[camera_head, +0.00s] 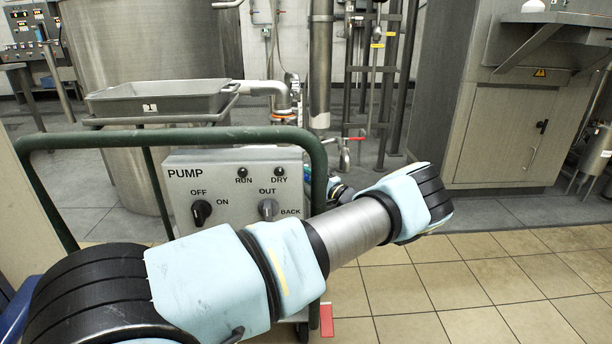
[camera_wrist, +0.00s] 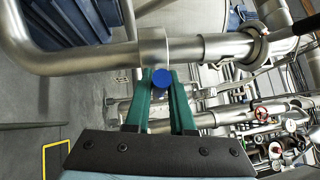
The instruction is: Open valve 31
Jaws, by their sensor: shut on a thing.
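In the wrist view, my gripper (camera_wrist: 161,82) has two green fingers closed around a blue round-ended handle (camera_wrist: 162,79). The handle sits beside a steel pipe collar (camera_wrist: 153,52). No number 31 is readable, so I cannot tell whether this handle belongs to valve 31. How far the handle is turned cannot be told. My gripper is not visible in the head view, where my arm reaches toward the right and its far end is hidden.
A pump cart panel (camera_head: 237,165) with a green rail (camera_head: 170,137) stands close behind my arm. A grey tray (camera_head: 158,100) and a steel tank (camera_head: 145,45) are beyond. A red-handled valve (camera_wrist: 262,112) is at right in the wrist view. Tiled floor (camera_head: 480,285) is clear at right.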

